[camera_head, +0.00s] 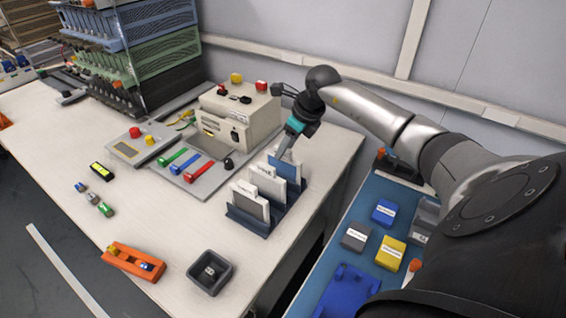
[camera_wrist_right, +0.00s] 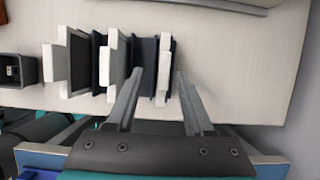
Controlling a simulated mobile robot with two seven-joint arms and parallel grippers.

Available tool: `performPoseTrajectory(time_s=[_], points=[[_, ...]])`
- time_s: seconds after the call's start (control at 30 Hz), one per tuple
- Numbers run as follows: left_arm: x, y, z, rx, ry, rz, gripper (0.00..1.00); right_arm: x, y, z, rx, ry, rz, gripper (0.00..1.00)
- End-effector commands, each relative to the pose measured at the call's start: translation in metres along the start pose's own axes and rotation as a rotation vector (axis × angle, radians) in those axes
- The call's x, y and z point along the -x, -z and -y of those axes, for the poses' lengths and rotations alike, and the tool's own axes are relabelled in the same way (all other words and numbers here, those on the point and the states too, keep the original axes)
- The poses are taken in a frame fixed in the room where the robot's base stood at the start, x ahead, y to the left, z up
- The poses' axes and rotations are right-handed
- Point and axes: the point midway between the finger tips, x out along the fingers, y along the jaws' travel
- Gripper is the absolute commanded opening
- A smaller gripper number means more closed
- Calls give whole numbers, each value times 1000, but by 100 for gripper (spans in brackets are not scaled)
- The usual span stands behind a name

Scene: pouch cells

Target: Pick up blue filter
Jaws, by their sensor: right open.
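The blue filter (camera_head: 285,171) has a blue face and a pale edge. It stands in the rear slot of a dark blue rack (camera_head: 244,220), behind a white filter (camera_head: 268,184) and a grey one (camera_head: 250,203). My right gripper (camera_head: 286,152) comes down from above at the blue filter's top. In the wrist view, the open fingers are on either side of the rearmost filter (camera_wrist_right: 163,72), with space visible beside it. I cannot tell whether either finger touches it. The other filters are to the left in that view. My left gripper is not in view.
A beige machine (camera_head: 238,118) stands behind the rack. A grey square bin (camera_head: 210,272) and an orange holder (camera_head: 133,262) are at the table's front. Right of the table, a blue surface holds blue, grey and yellow boxes (camera_head: 391,252). The table's left middle is mostly clear.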

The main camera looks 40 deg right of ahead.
Motion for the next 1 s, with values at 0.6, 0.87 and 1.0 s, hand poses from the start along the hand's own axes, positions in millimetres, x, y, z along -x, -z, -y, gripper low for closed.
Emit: performPoseTrajectory(time_s=[0.6, 0.87, 1.0], points=[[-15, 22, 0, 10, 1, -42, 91, -57, -4, 4, 0, 0, 0, 52], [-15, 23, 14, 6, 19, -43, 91, -58, -5, 4, 1, 1, 0, 51], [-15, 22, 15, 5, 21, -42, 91, -58, -4, 4, 1, 1, 0, 36]])
